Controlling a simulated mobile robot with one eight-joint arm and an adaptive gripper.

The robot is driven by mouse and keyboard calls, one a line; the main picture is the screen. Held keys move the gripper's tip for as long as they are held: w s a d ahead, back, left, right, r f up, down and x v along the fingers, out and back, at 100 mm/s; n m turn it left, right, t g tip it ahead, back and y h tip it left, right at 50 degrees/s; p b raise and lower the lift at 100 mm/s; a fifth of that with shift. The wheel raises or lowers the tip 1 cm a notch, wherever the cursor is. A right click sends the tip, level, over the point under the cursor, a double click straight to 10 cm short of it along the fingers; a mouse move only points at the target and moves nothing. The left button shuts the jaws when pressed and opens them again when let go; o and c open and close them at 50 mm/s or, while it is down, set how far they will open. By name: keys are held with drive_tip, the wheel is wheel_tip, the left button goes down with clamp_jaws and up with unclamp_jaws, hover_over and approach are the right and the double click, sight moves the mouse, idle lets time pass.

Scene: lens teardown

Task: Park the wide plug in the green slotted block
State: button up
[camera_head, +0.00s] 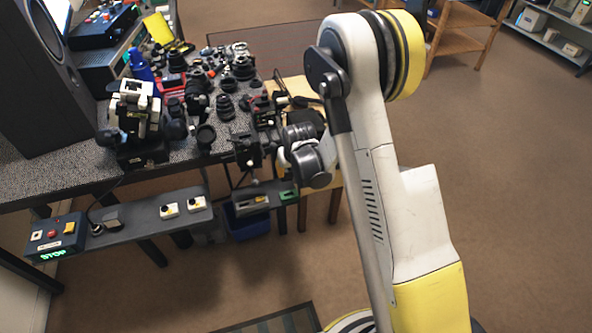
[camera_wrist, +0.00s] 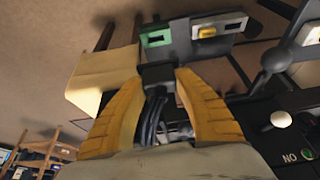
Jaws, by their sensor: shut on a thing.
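In the wrist view, my gripper's yellow ribbed fingers (camera_wrist: 161,80) are shut on a dark plug (camera_wrist: 157,74) with several dark cables trailing back from it. The green slotted block (camera_wrist: 156,38) shows just beyond the plug, with a dark slot in its face. The plug appears outside the slot; whether it touches the block I cannot tell. In the head view, the green block (camera_head: 289,196) is at the right end of the low grey rail. My wrist hangs above and right of it there, and my fingertips and the plug cannot be made out.
Beside the green block is a grey holder with a yellow piece (camera_head: 262,199). White switch boxes (camera_head: 196,203) and a control box reading STOP (camera_head: 55,240) sit further left. The bench above (camera_head: 60,180) is crowded with lens parts. A blue bin (camera_head: 246,226) stands below.

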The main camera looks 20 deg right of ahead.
sight(288, 175)
drive_tip(key=x, duration=0.4)
drive_tip(key=shift+w+f+b, duration=0.15)
drive_tip(key=shift+f+b, duration=1.15)
drive_tip(key=shift+f, duration=2)
drive_tip(key=shift+f, duration=0.8)
drive_tip(key=o, duration=1.3)
drive_tip(key=v, duration=1.2)
